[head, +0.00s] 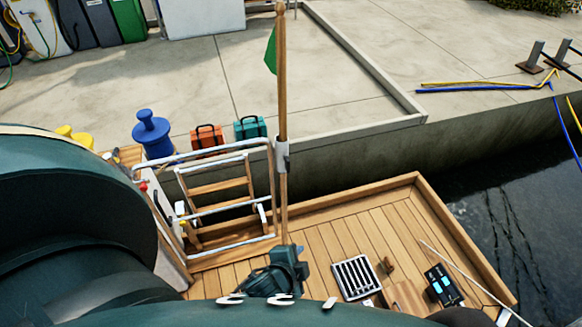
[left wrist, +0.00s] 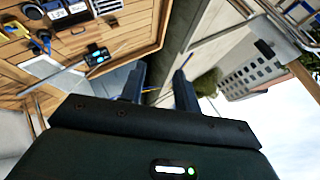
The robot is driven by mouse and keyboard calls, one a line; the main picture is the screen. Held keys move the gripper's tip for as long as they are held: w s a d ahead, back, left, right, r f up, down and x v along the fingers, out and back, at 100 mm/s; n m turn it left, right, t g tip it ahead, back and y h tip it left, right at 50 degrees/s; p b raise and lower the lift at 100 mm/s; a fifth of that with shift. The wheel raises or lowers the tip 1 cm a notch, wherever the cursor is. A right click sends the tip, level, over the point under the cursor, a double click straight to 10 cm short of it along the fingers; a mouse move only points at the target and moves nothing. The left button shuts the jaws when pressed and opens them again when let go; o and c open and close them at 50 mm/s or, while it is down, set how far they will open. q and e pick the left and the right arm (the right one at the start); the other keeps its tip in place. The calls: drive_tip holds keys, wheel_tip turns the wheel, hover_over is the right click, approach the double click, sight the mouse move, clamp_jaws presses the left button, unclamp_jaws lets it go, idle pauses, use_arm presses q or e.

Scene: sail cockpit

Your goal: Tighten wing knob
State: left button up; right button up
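My left gripper (head: 301,264) is low beside the foot of the wooden flagstaff (head: 282,90) in the head view, seen mostly from its dark teal back. In the left wrist view its two dark fingers (left wrist: 159,84) stand apart, with nothing visible between them. I cannot make out the wing knob in either view. A white clamp (head: 282,155) sits around the flagstaff at the top rail. My right gripper is not recognizable in these views.
A metal rail with a wooden-step ladder (head: 220,190) stands left of the staff. On the deck (head: 320,235) are a grate (head: 356,278), a black box (head: 443,285) and a thin pole (head: 470,280). Orange (head: 207,138) and teal (head: 250,127) cases stand on the dock.

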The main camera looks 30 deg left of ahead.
use_arm(q)
drive_tip(key=w+a+f+m+y+b, duration=0.3)
drive_tip(key=w+a+m+y, duration=0.1)
drive_tip(key=w+m, duration=0.15)
drive_tip(key=m+t+y+b, duration=0.2)
drive_tip(key=m+y+b, duration=0.1)
drive_tip(key=m+y, duration=0.65)
approach(289, 162)
drive_tip(key=b+x, duration=0.5)
drive_tip(key=x, duration=0.5)
drive_tip(key=shift+w+a, duration=0.25)
drive_tip(key=shift+a, duration=0.15)
use_arm(e)
drive_tip(key=t, duration=0.1)
drive_tip(key=f, duration=0.1)
drive_tip(key=f+t, duration=0.1)
drive_tip(key=shift+s+d+f+m+t+y, duration=0.15)
drive_tip(key=shift+s+d+m+t+y, duration=0.05)
drive_tip(key=shift+s+m+t+y, duration=0.1)
